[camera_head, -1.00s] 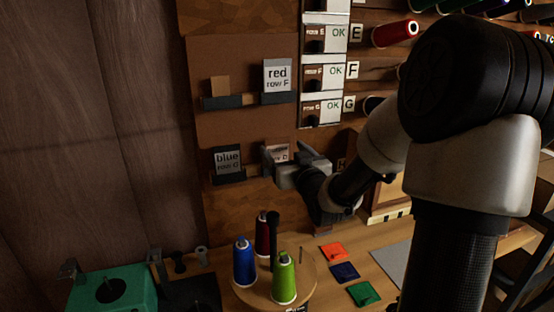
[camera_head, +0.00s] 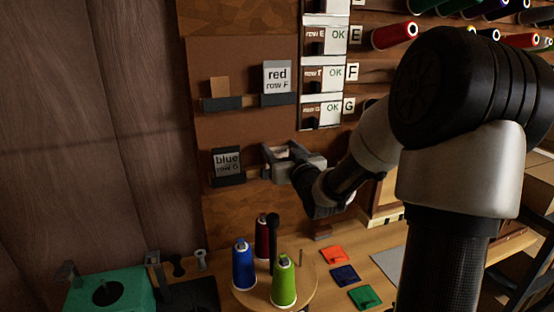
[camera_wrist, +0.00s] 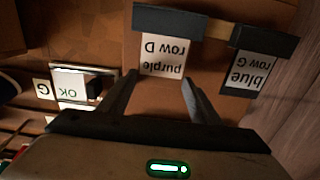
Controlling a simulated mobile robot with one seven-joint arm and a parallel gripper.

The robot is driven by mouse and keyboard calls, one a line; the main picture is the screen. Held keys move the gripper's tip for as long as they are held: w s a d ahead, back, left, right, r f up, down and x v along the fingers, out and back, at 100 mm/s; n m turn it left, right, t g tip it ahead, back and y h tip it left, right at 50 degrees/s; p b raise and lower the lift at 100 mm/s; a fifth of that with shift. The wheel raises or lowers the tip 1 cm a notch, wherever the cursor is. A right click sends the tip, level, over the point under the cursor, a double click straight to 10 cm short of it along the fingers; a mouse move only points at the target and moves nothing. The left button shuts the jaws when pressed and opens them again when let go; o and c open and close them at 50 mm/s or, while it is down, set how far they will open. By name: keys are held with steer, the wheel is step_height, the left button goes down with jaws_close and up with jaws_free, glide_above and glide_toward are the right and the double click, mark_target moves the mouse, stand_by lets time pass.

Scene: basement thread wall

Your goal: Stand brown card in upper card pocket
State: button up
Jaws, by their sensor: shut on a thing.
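A small plain tan-brown piece (camera_head: 219,86) stands at the upper left card pocket (camera_head: 221,104); I see no lettering on it. No card lettered "brown" shows. My gripper (camera_head: 283,153) is at the lower right pocket in the head view. In the wrist view, which is upside down, my gripper's fingers (camera_wrist: 160,80) are at the two sides of a white card lettered "purple row D" (camera_wrist: 163,58), shut on it. That card's far end is at the dark lower right pocket (camera_wrist: 168,22). My gripper mostly hides this card in the head view.
A "red row F" card (camera_head: 277,76) stands in the upper right pocket and a "blue row G" card (camera_head: 227,162) in the lower left one. Thread cones, including a blue one (camera_head: 243,264), stand on a round wooden stand below. Labelled boxes (camera_head: 322,75) line the board's right.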

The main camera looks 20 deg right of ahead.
step_height(320, 180, up, 5)
steer(key=p, duration=0.3)
stand_by(0.4)
stand_by(0.5)
